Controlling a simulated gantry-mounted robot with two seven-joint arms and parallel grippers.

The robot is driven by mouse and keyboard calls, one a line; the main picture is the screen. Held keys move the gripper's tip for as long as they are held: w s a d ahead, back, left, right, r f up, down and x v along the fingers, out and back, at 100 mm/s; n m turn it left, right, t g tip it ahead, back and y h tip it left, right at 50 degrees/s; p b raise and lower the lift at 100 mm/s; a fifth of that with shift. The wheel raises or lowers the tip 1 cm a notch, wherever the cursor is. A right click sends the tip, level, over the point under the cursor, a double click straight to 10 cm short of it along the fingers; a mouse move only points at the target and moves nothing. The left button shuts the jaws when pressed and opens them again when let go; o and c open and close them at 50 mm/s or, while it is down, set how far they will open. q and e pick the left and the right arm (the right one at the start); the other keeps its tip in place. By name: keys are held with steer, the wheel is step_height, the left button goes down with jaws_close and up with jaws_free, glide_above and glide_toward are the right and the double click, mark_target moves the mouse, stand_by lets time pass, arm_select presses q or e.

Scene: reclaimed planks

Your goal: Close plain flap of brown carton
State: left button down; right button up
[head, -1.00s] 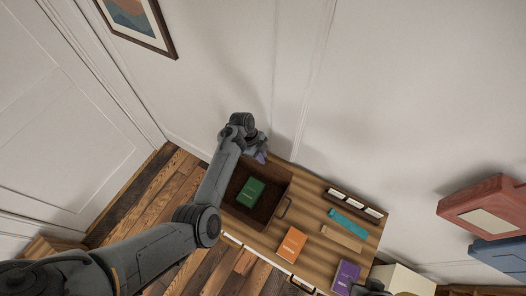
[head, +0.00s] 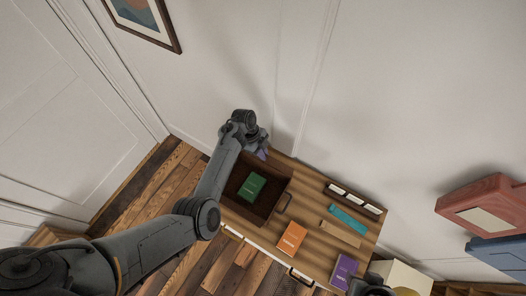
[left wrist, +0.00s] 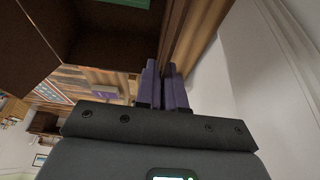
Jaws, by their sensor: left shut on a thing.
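The open brown carton (head: 269,216) stands on the left end of the wooden table, with a green book (head: 251,186) inside. My left gripper (head: 262,154) is at the carton's far edge, by the wall. In the left wrist view its purple fingers (left wrist: 167,88) are closed together around a thin dark brown panel, which looks like a flap; its plain face is mostly hidden. The carton's dark inside (left wrist: 100,42) shows left of the fingers. Dark parts of my right arm (head: 374,285) show at the bottom right; its fingers cannot be made out.
An orange book (head: 292,238), a purple book (head: 344,271), a teal bar (head: 348,218) and a tan bar (head: 340,234) lie on the table (head: 314,217). A dark rack (head: 354,199) lies at the back. The white wall is close behind the left gripper.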

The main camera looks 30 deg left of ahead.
arm_select(q)
steer(key=shift+s+f, duration=0.3)
steer(key=shift+f, duration=0.05)
stand_by(0.5)
steer(key=c, duration=1.1)
jaws_free()
steer(key=shift+s, duration=0.15)
steer(key=shift+c, duration=0.2)
steer(key=shift+o, duration=0.2)
steer(key=shift+w+r, duration=0.15)
steer(key=shift+w, duration=0.05)
steer(key=v, duration=1)
steer(key=shift+a+r, duration=0.2)
steer(key=shift+r, duration=0.1)
